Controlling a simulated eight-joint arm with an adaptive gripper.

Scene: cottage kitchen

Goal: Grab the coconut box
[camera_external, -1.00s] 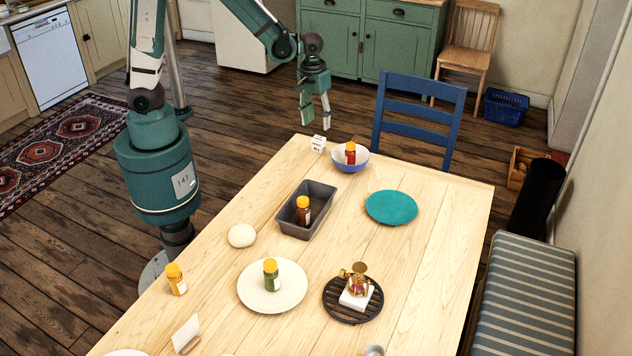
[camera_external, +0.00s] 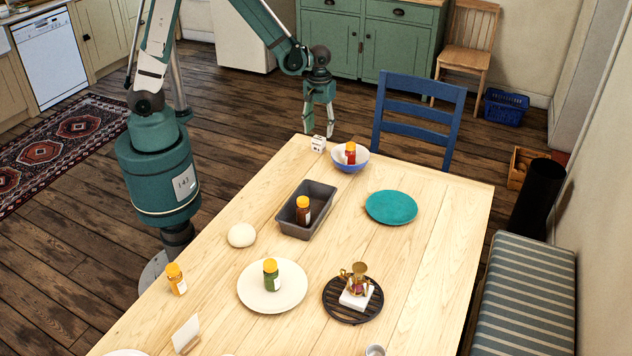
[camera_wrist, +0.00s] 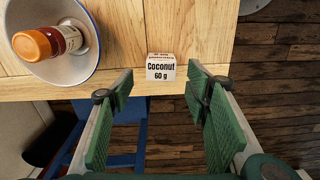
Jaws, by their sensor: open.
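The coconut box (camera_external: 318,143) is a small white box with black print at the far edge of the wooden table. In the wrist view the box (camera_wrist: 161,68) shows the label "Coconut 60 g", and it stands near the table edge, ahead of my gripper. My gripper (camera_external: 319,134) points down near that edge, its fingertips close to the box in the external view. The wrist view shows my gripper (camera_wrist: 158,85) with its green-padded fingers apart and nothing between them. The box lies just beyond the fingertips there, roughly centred between them.
A blue-and-white bowl (camera_external: 351,164) holding an orange-capped bottle (camera_external: 350,152) stands right of the box. A dark tray (camera_external: 291,228) with another bottle and a teal plate (camera_external: 391,208) are nearer. A blue chair (camera_external: 418,132) stands beyond the table.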

